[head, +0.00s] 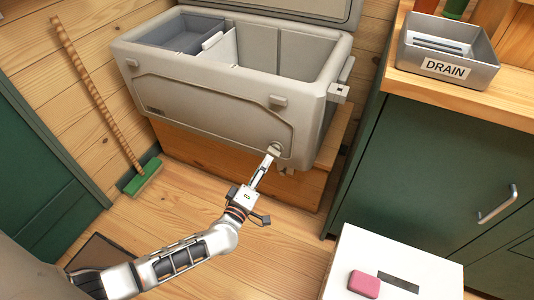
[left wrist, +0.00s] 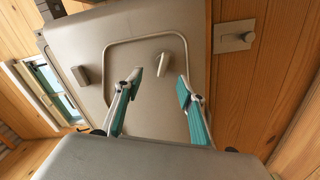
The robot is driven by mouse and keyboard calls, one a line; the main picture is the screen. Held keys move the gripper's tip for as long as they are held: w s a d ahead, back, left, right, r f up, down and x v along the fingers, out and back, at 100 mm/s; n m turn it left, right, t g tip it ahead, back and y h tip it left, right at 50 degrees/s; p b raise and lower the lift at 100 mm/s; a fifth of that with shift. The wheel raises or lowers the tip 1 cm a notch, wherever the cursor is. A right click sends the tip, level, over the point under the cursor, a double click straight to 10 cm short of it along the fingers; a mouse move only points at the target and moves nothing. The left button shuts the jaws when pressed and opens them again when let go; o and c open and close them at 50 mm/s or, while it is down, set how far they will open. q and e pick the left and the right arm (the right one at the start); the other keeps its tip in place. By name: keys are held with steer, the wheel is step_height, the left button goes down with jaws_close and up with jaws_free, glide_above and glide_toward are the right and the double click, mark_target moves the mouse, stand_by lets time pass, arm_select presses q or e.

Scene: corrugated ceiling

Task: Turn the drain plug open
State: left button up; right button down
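The cooler (head: 200,95) is a beige-grey open chest on a wooden stand. Its drain plug (head: 276,148) is a small pale knob low at the right of the front face. In the left wrist view the plug (left wrist: 150,65) is a beige handle that sits at a slant on the panel. My left gripper (head: 270,158) reaches up to the plug from below. In the left wrist view its two teal-padded fingers (left wrist: 159,88) are apart, with the plug just beyond and between their tips. I cannot tell whether they touch it. My right gripper is in neither view.
A grey tray labelled DRAIN (head: 446,68) stands on the wooden counter at the right. A white box (head: 350,245) with a pink block (head: 364,284) stands at the lower right. A broom (head: 100,100) leans on the left wall.

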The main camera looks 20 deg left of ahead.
mark_target(271, 154)
arm_select(q)
steer(key=w, duration=0.2)
steer(key=w+b, duration=0.1)
steer(key=w, duration=0.1)
steer(key=w+f+b, duration=0.1)
steer(key=w, duration=0.2)
steer(key=shift+w, duration=0.1)
steer(key=shift+w+d+r, duration=0.1)
steer(key=shift+w, duration=0.05)
steer(key=shift+w+r, duration=0.1)
steer(key=c, duration=1)
steer(key=shift+c, duration=0.3)
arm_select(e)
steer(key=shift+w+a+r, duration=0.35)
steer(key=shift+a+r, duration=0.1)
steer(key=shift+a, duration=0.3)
